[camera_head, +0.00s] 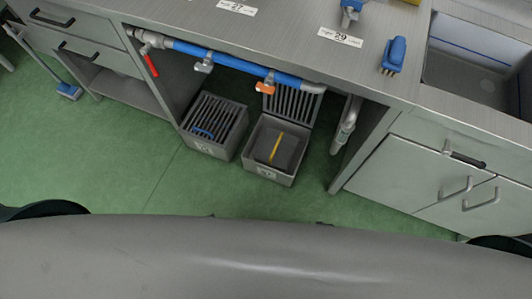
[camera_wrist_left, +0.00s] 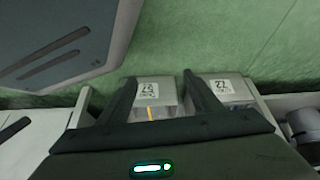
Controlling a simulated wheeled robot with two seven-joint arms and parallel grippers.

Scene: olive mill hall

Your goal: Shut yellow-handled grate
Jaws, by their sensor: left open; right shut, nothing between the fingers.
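Two grey floor boxes stand under the counter in the head view. The right box (camera_head: 270,174) is open. Its slatted grate (camera_head: 291,104) stands raised at the back edge, and a thin yellow bar (camera_head: 277,147) shows across the box's dark inside. The left box's grate (camera_head: 212,118) lies flat and has a blue handle (camera_head: 203,133). In the left wrist view my left gripper (camera_wrist_left: 160,76) is open, its two dark fingers apart. The box with the yellow bar (camera_wrist_left: 152,113) shows between and beyond them. I cannot make out my right gripper in either view.
A blue pipe (camera_head: 240,62) with a red lever (camera_head: 151,65) and an orange lever (camera_head: 265,89) runs along the counter's front edge above the boxes. A cabinet (camera_head: 405,178) stands to the right. The green floor (camera_head: 150,175) before the boxes is clear.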

